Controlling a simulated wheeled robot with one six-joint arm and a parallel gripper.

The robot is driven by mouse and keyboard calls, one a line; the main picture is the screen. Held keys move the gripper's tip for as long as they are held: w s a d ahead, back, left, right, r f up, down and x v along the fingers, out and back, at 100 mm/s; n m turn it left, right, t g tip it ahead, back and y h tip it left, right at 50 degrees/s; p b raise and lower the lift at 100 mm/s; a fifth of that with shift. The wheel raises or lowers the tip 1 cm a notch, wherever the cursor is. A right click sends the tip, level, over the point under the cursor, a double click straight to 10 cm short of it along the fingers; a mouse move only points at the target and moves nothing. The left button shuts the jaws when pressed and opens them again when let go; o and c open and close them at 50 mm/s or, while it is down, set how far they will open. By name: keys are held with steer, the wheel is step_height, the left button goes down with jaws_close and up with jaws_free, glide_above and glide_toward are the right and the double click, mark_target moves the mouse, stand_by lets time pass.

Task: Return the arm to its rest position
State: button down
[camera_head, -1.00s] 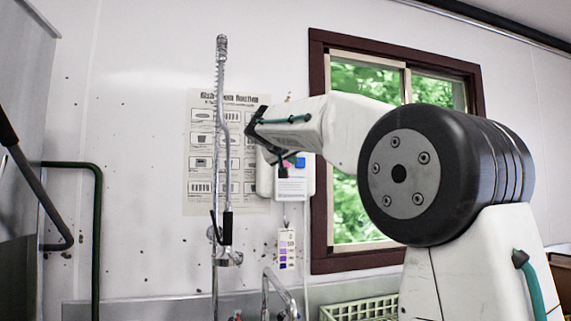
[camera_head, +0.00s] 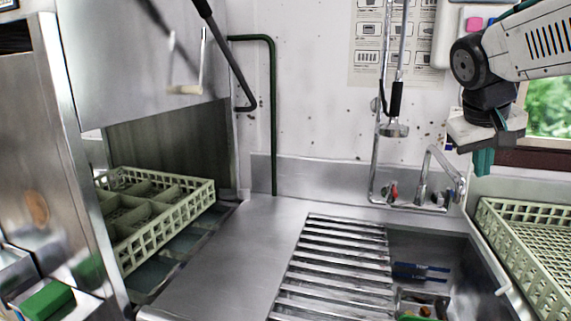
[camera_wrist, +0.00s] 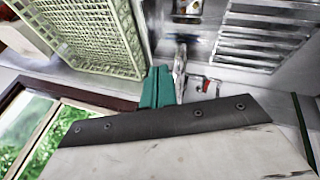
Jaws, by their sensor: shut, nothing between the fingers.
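My gripper (camera_head: 483,161) is at the upper right in the head view, in front of the wall beside the window. Its green fingers point down and are shut with nothing between them. It hangs above the back right of the sink, apart from the counter and the rack below. In the wrist view the closed green fingers (camera_wrist: 157,87) show at the middle, with the faucet just beyond them. Part of my arm runs out of the head view at the right edge.
A pale green rack (camera_head: 528,238) stands right of the sink (camera_head: 430,243). Another divided rack (camera_head: 160,230) sits at the dishwasher opening. A faucet (camera_head: 423,190) and hanging spray hose (camera_head: 394,110) stand at the back. Slatted bars (camera_head: 335,262) cover the sink's left part. The left counter (camera_head: 235,245) is clear.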

steer(key=s+a+f+y, duration=0.1)
steer(key=s+a+f, duration=0.2)
steer(key=s, duration=0.4)
steer(key=s+a+f+g+y, duration=0.1)
steer(key=s+a+f+y, duration=0.1)
steer(key=s+f, duration=0.4)
steer(key=s+a+f+n+y, duration=0.1)
steer(key=s+a+f, duration=0.3)
steer(key=s, duration=0.6)
steer(key=shift+a+f+g, duration=0.25)
steer(key=shift+a+g, duration=0.05)
steer(key=shift+a, duration=0.25)
